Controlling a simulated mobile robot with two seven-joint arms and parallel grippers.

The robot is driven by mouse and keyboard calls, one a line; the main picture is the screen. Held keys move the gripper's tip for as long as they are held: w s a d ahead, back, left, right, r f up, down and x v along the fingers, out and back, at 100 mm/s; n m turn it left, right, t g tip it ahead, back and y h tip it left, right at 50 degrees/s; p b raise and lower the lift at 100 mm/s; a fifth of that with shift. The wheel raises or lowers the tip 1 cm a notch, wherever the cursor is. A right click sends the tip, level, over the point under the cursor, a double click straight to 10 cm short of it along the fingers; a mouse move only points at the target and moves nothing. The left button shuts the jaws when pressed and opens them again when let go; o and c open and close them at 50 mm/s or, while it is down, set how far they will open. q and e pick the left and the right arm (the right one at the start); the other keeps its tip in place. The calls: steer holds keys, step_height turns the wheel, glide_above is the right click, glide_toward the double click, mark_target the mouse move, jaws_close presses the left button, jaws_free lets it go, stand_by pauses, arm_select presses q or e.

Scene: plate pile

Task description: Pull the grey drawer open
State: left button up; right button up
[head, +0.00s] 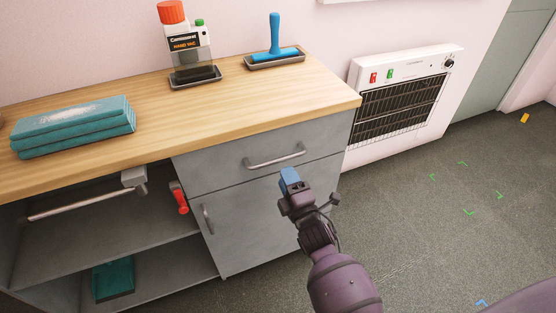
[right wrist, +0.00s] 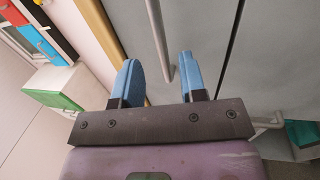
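The grey drawer (head: 235,170) sits under the right end of the wooden worktop and looks closed, its front flush with the cabinet. Its metal bar handle (head: 275,162) runs across the front. My right gripper (head: 289,176) is in front of the drawer, just below the handle's right part. In the right wrist view, its two blue fingers (right wrist: 160,72) stand apart and empty. The handle (right wrist: 159,40) shows ahead, one end appearing in the gap between the fingertips. I cannot tell whether it lies between them in depth. My left gripper is not in view.
A cabinet door with a vertical handle (head: 207,219) is below the drawer. Open shelves with a red-handled item (head: 179,198) are at left. The worktop (head: 200,107) carries teal boxes (head: 75,127), a dispenser and a blue tool.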

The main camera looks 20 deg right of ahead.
mark_target(278, 160)
steer(key=shift+w+a+r+b, duration=0.15)
steer(key=shift+w+r, duration=0.15)
steer(key=shift+w, duration=1.25)
steer(key=shift+w+d+r+b, duration=0.15)
steer(key=shift+w+r, duration=0.15)
steer(key=shift+w, duration=1.25)
steer(key=shift+a, duration=0.1)
jaws_close()
